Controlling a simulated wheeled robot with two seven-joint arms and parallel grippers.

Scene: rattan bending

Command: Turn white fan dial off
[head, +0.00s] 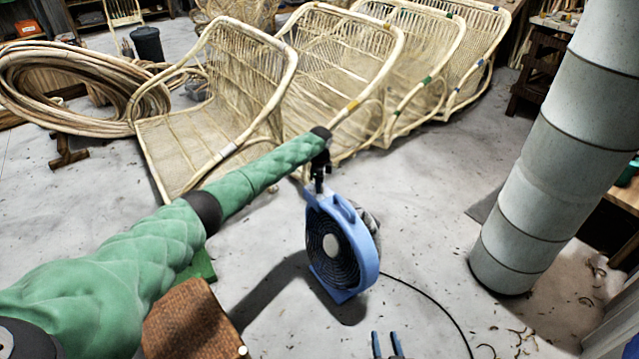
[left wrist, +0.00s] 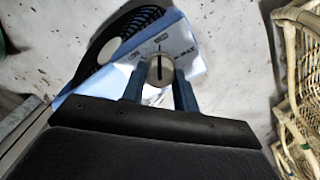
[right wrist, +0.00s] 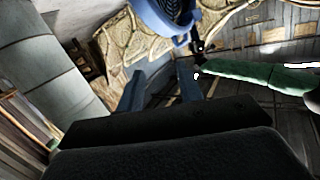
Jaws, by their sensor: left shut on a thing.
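A blue floor fan (head: 342,246) with a dark round grille and pale hub stands on the concrete floor. Its top also shows in the left wrist view (left wrist: 187,35). The whitish round dial (left wrist: 161,72) sits on its top panel, with a dark pointer line and printed labels around it; LOW is at left and MAX at right. My left gripper (head: 318,184) is above the fan, its two blue fingers closed on either side of the dial (left wrist: 158,90). My right gripper (head: 387,345) is low in the head view, fingers apart and empty (right wrist: 160,88).
Several rattan chair frames (head: 335,60) stand behind the fan. A coil of rattan (head: 60,85) lies at left. A thick grey duct (head: 540,150) rises at right. A black cord (head: 440,305) runs from the fan across the floor. A brown woven seat (head: 190,320) is at front left.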

